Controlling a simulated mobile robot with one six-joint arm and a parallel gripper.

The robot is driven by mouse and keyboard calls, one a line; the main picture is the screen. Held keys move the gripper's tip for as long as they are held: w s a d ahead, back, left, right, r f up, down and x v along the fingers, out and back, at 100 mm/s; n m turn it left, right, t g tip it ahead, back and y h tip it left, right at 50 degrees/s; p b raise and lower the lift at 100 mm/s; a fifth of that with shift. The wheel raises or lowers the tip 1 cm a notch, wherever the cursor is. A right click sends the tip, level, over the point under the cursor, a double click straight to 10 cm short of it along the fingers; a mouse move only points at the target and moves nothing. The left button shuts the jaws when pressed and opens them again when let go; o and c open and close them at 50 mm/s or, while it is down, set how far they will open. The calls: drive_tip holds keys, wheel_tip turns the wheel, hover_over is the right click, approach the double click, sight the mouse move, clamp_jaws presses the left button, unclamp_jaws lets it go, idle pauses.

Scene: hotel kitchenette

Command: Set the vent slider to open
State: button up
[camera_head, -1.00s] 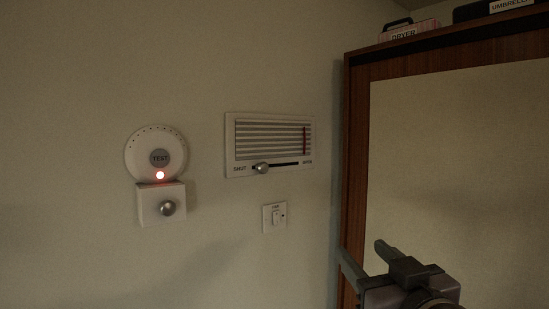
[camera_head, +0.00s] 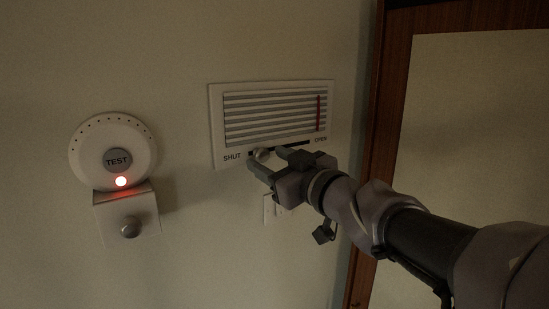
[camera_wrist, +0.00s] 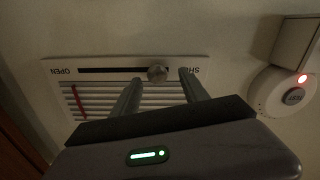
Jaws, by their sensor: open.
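The white vent panel (camera_head: 217,120) is on the wall, with grey slats and a red upright strip near its right end. Its slider knob (camera_head: 262,154) is round and metallic and sits near the SHUT end of the dark slot. My gripper (camera_head: 266,157) is open at the panel's lower edge, with one finger on each side of the knob in the head view. In the wrist view the knob (camera_wrist: 157,73) shows between the two fingertips (camera_wrist: 160,76), just beyond them. I cannot tell whether either finger touches it. OPEN is at the slot's other end.
A round white alarm (camera_head: 112,136) with a TEST button and a lit red light is left of the vent, above a white box with a knob (camera_head: 130,228). A wall switch (camera_head: 269,208) is partly hidden below my gripper. A wood-framed panel (camera_head: 376,130) stands at right.

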drive_tip(key=shift+w+a, duration=0.25)
drive_tip(key=shift+w, duration=0.05)
drive_tip(key=shift+w+f, duration=0.15)
drive_tip(key=shift+w, duration=0.55)
drive_tip(key=shift+s, duration=0.15)
drive_tip(key=shift+c, duration=0.4)
drive_tip(key=shift+s, duration=0.2)
drive_tip(key=c, duration=0.4)
drive_tip(key=shift+w+d, duration=0.1)
clamp_jaws()
